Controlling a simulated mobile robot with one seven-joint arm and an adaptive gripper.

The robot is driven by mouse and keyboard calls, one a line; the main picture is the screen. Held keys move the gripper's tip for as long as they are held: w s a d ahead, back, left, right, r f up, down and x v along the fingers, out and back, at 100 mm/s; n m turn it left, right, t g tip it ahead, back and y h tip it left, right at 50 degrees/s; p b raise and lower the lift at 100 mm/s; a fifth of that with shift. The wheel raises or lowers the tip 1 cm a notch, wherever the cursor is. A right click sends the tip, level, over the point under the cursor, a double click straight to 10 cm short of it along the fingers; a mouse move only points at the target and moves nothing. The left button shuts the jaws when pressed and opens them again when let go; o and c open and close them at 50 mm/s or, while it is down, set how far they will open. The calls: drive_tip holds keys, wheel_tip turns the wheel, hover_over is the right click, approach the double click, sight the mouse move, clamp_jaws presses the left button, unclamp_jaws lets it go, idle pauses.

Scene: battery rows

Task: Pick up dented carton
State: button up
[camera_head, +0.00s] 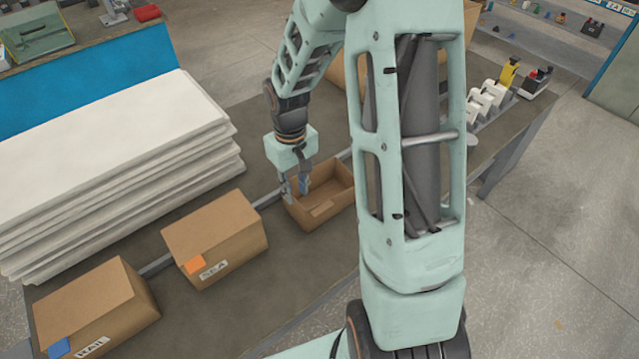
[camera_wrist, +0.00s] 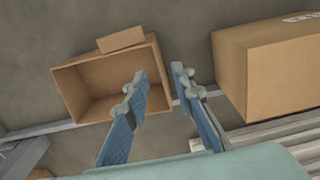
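An open-topped brown carton (camera_head: 336,207) stands on the bench, empty inside, with a flap or panel at its near side; it also shows in the wrist view (camera_wrist: 84,91). No dent shows clearly on any carton. My gripper (camera_head: 296,186) points down at the open carton's left side, fingers apart and empty. In the wrist view my gripper (camera_wrist: 160,77) has one finger overlapping the carton's side wall and the other over the gap beside it. I cannot tell whether a finger touches the wall.
A closed carton marked SEA (camera_head: 217,240) with an orange patch and one marked RAIL (camera_head: 95,310) with a blue patch stand leftward along a rail. A closed carton (camera_wrist: 275,70) is close beside the gripper. Stacked white panels (camera_head: 110,165) lie behind. My arm hides some bench.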

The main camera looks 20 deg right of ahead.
drive_tip(key=shift+w+a+f+p, duration=0.1)
drive_tip(key=shift+w+f+p, duration=0.1)
drive_tip(key=shift+f, duration=2.45)
drive_tip(key=shift+w+f+p, duration=0.15)
drive_tip(key=shift+w+f, duration=0.05)
drive_tip(key=shift+f, duration=2.45)
clamp_jaws()
